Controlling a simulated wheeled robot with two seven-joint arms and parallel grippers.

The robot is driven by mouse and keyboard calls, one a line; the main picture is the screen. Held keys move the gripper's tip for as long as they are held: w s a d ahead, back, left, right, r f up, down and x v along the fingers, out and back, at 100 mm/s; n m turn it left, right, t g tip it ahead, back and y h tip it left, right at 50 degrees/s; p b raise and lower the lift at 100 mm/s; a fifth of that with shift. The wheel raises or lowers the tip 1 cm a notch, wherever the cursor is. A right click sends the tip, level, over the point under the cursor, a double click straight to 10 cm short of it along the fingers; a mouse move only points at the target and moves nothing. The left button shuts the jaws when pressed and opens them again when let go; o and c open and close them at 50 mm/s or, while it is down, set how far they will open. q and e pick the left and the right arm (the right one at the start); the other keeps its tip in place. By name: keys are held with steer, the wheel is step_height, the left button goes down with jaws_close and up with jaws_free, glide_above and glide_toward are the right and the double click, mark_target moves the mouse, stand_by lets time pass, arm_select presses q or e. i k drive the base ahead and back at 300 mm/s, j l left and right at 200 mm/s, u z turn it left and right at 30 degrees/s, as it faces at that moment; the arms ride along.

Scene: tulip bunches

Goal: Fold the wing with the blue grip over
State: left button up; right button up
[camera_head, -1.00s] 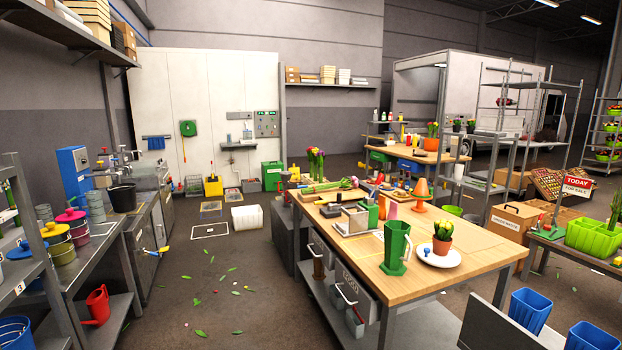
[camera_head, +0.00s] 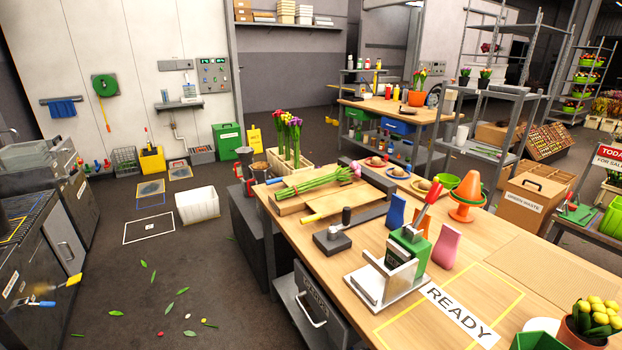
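A wooden folding board (camera_head: 330,199) lies at the far left of the workbench (camera_head: 520,262). A bunch of green-stemmed tulips (camera_head: 312,187) lies across it, with pinkish heads at its right end. A small blue piece (camera_head: 274,181), seemingly the blue grip, shows at the board's left edge. A yellow grip (camera_head: 313,217) sticks out at the near side. The panels look flat, but the wing's exact outline is too small to tell. Neither of my grippers is in view.
Upright tulips (camera_head: 289,138) stand behind the board. A grey metal stand (camera_head: 380,284), a green box, and blue, orange and pink pieces stand nearer on the bench.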

mark_target(290, 180)
steer(key=i+j+z, duration=0.15)
steer(key=z, duration=0.25)
steer(key=i+j+z, duration=0.25)
steer(key=z, duration=0.2)
steer(key=i+j+z, duration=0.15)
steer(key=j+z, duration=0.25)
